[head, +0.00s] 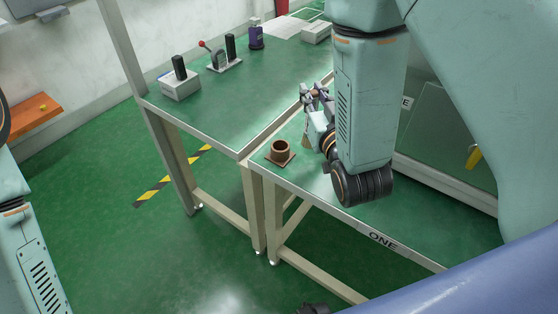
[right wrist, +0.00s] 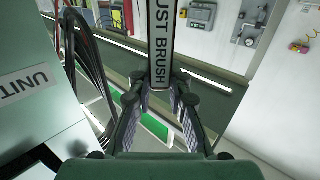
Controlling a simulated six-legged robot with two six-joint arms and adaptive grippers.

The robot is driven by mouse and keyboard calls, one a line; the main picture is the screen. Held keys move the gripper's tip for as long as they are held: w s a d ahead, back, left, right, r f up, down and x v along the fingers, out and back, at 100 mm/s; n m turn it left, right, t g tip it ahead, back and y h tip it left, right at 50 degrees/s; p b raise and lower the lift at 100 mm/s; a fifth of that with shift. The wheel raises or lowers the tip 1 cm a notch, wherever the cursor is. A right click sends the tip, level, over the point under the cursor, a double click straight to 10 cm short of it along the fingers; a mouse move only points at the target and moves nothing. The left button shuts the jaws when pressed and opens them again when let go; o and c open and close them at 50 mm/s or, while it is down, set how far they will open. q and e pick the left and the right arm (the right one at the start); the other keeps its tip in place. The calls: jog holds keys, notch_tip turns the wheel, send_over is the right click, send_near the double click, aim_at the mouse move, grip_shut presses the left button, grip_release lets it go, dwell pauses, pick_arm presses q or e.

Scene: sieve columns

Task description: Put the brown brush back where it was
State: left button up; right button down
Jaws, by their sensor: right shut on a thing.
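My right gripper (head: 316,98) is above the green bench marked ONE, behind my right forearm in the head view. In the right wrist view the gripper (right wrist: 159,103) is shut on the brush, whose dark handle (right wrist: 160,45) has a pale label reading "UST BRUSH". In the head view the brush is mostly hidden; a small tan piece below the gripper may be its bristles. A brown round cup on a square base (head: 280,153) stands upright on the bench's near left corner, left of and below the gripper. My left gripper cannot be made out.
The bench marked ONE (head: 375,237) adjoins a longer green table (head: 225,125). That table holds a white box with a black handle (head: 180,82), a red-knobbed lever stand (head: 219,62) and a purple bottle (head: 256,36). A grey-green cabinet (head: 440,130) stands right of the bench.

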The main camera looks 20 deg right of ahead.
jog(key=w+a+r+n+g+y+b, duration=0.1)
jog(key=w+r+n+y+b, duration=0.45)
jog(key=r+y+b, duration=0.2)
jog(key=s+a+f+n+g+y+b, duration=0.1)
jog(key=a+f+y+b, duration=0.1)
jog(key=f, duration=0.5)
jog(key=a+f+n+g+y+b, duration=0.1)
jog(key=a+f+n+y+b, duration=0.1)
jog(key=f, duration=0.5)
jog(key=shift+s+a+g+y, duration=0.25)
jog(key=shift+s+g+y, duration=0.1)
jog(key=shift+s+g, duration=0.05)
jog(key=c, duration=1.7)
grip_release()
jog(key=shift+c, duration=0.2)
jog(key=o, duration=0.4)
jog(key=shift+w, duration=0.35)
jog(key=shift+o, duration=0.3)
jog(key=shift+s+r, duration=0.2)
